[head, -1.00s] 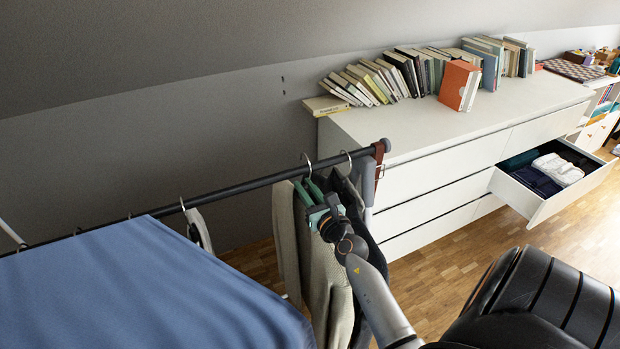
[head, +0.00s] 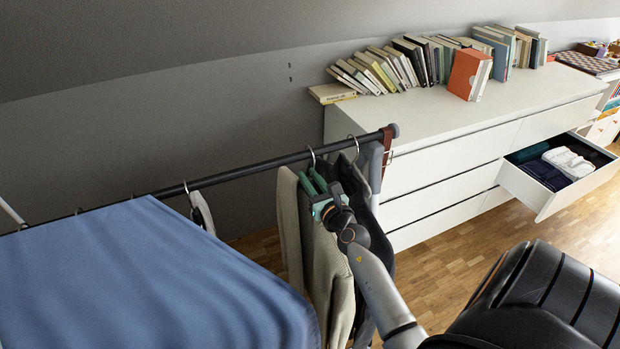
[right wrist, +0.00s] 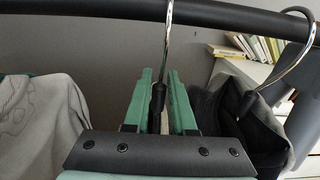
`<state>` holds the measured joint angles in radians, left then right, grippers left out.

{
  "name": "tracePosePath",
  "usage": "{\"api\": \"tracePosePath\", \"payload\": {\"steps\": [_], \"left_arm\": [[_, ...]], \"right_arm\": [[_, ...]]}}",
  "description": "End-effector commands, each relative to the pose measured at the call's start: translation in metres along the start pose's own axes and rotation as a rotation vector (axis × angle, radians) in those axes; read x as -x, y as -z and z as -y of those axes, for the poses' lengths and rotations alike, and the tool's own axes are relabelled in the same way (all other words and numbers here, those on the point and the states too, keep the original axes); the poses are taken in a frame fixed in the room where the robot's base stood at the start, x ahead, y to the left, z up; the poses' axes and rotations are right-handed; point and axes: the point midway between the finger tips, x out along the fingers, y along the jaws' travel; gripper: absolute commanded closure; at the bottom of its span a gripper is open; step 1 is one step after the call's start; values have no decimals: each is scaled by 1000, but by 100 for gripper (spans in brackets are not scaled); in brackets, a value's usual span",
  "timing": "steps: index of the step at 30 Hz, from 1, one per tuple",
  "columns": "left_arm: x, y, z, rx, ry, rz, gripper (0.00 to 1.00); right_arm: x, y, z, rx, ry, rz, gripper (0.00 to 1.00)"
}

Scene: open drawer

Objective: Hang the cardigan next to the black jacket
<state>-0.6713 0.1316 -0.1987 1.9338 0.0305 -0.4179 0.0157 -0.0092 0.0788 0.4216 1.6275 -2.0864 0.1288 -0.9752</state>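The beige-grey cardigan (head: 328,270) hangs from a hanger at the dark rail (head: 250,174). Its metal hook (head: 312,158) reaches the rail; I cannot tell if it bears on it. The black jacket (head: 372,228) hangs just right of it, with its own hook (head: 355,145) at the rail. My right gripper (head: 322,198) is at the top of the cardigan. In the right wrist view, the green fingers (right wrist: 160,88) stand close on both sides of the hanger's dark neck (right wrist: 158,102) and look shut on it. My left gripper is not in view.
A blue cloth (head: 150,270) covers the rail's left part. A pale garment (head: 201,211) hangs beside it. The rail's end cap (head: 393,130) is close to the jacket. A white dresser (head: 450,138) with books and an open drawer (head: 560,200) stands behind right.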

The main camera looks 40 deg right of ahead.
Motion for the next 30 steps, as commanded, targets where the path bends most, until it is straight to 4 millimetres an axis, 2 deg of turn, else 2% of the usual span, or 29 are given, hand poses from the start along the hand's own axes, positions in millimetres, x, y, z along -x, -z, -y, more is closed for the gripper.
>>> {"api": "tracePosePath", "payload": {"steps": [1,8,19,23,30], "left_arm": [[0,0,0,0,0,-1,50],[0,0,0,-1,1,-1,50],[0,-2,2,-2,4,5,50],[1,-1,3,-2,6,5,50],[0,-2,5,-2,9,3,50]], "right_arm": [[0,-1,0,0,0,2,70],[0,0,0,0,0,-1,44],[7,3,0,0,-1,-7,44],[24,2,0,2,-1,-7,44],[72,3,0,2,-2,-7,44]]}}
